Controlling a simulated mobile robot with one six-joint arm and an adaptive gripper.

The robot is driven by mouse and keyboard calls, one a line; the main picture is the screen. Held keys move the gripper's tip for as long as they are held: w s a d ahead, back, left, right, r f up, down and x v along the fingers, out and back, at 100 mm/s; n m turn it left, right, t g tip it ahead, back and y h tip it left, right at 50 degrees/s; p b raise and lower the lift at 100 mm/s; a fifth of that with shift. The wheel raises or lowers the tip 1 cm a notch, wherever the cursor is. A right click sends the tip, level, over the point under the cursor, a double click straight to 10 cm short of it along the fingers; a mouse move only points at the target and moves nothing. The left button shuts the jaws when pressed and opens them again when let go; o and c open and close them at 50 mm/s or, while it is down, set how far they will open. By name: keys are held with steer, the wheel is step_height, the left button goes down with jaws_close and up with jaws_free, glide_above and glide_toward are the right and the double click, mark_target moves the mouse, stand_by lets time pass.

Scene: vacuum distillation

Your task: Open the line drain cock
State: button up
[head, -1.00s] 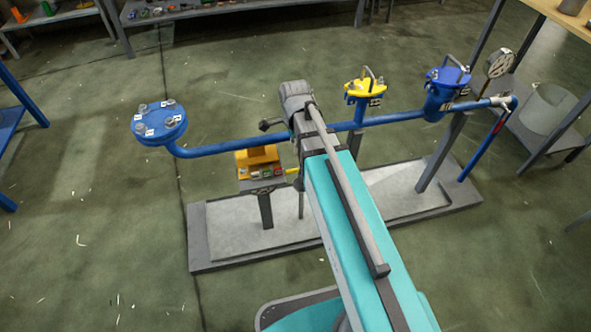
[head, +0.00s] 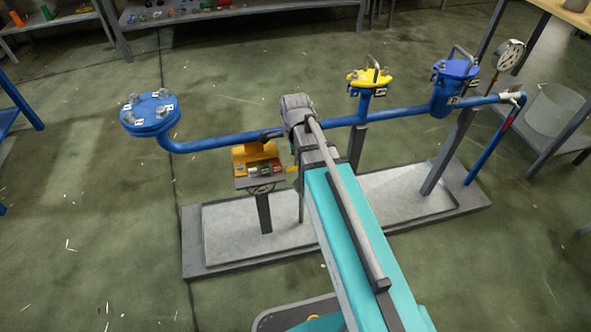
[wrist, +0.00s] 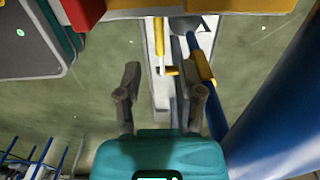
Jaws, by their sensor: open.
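My gripper (wrist: 165,88) is open and empty in the wrist view, its two grey fingers apart. Beyond the gap between them are a thin yellow rod (wrist: 159,38) and a small orange-brown piece (wrist: 172,71). I cannot tell for sure whether either is part of the line drain cock. In the head view the blue pipe line (head: 220,144) runs across a grey skid, with a small pale handle-like fitting (head: 512,97) at its right end. My arm hides the middle of the line and my fingers there.
An orange-topped box with buttons (head: 258,165) stands below the pipe. A blue flange (head: 150,112), yellow-capped fitting (head: 370,78), blue-lidded pot (head: 455,75) and gauge (head: 510,53) rise along the line. A large blue cylinder (wrist: 280,105) is close on the wrist view's right. Floor left of the skid is open.

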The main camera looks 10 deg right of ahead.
mark_target(297, 168)
steer(key=shift+f+b, duration=2.05)
steer(key=shift+f, duration=0.3)
jaws_close()
